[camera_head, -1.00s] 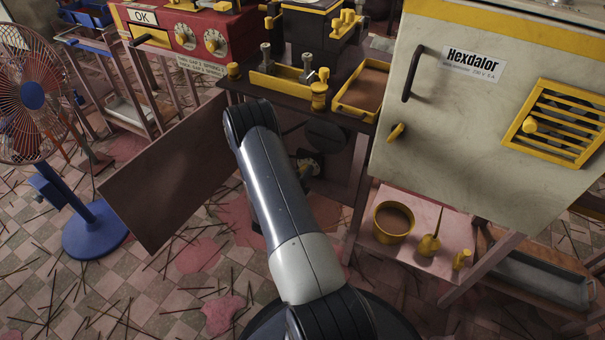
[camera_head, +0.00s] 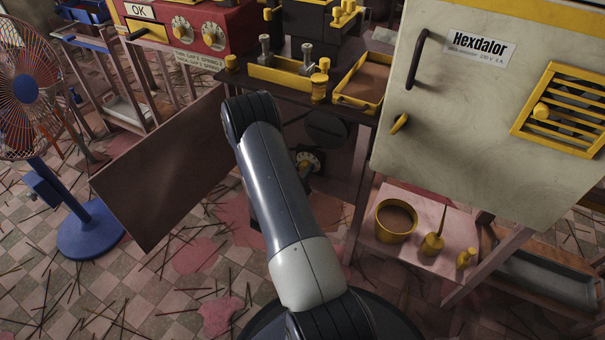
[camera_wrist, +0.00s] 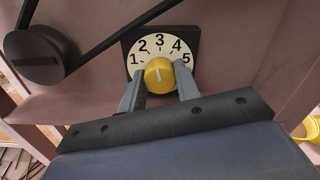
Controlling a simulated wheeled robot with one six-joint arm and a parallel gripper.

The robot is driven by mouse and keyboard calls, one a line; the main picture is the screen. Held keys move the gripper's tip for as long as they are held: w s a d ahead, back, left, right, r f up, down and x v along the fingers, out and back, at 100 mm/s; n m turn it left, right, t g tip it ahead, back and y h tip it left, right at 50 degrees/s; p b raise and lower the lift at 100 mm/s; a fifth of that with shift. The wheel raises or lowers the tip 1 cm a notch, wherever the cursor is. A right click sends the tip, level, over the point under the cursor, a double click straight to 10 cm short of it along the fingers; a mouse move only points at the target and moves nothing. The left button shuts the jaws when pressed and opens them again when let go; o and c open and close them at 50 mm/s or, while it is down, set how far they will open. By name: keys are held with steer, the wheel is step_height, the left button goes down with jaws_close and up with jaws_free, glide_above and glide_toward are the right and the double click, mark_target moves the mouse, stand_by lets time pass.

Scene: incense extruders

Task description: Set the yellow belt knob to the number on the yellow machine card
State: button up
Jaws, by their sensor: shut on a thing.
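The yellow belt knob (camera_wrist: 159,76) sits on a cream dial (camera_wrist: 160,47) numbered 1 to 5, on a dark square plate. Its pale pointer line stands close to upright, roughly toward 3. In the wrist view my gripper (camera_wrist: 161,84) is shut on the knob, one grey finger on each side. In the head view the dial (camera_head: 313,157) shows beside my arm under the dark bench, and my gripper is hidden there. I cannot identify a yellow machine card with a readable number in these frames.
A dark belt wheel (camera_wrist: 36,54) lies left of the dial. A red machine (camera_head: 232,26) carries an OK sign and a small settings card (camera_head: 198,60). The Hexdalor cabinet (camera_head: 480,130) stands right. A hanging brown board (camera_head: 160,175) and a blue fan (camera_head: 80,215) are left.

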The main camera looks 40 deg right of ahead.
steer(key=shift+m+b, duration=0.65)
steer(key=shift+m, duration=0.45)
steer(key=o, duration=1)
steer(key=p+v, duration=0.2)
steer(key=v, duration=0.8)
steer(key=shift+s+a, duration=0.2)
steer(key=shift+a, duration=0.15)
steer(key=b+x, duration=0.2)
steer(key=x, duration=0.9)
steer(key=shift+a, duration=0.1)
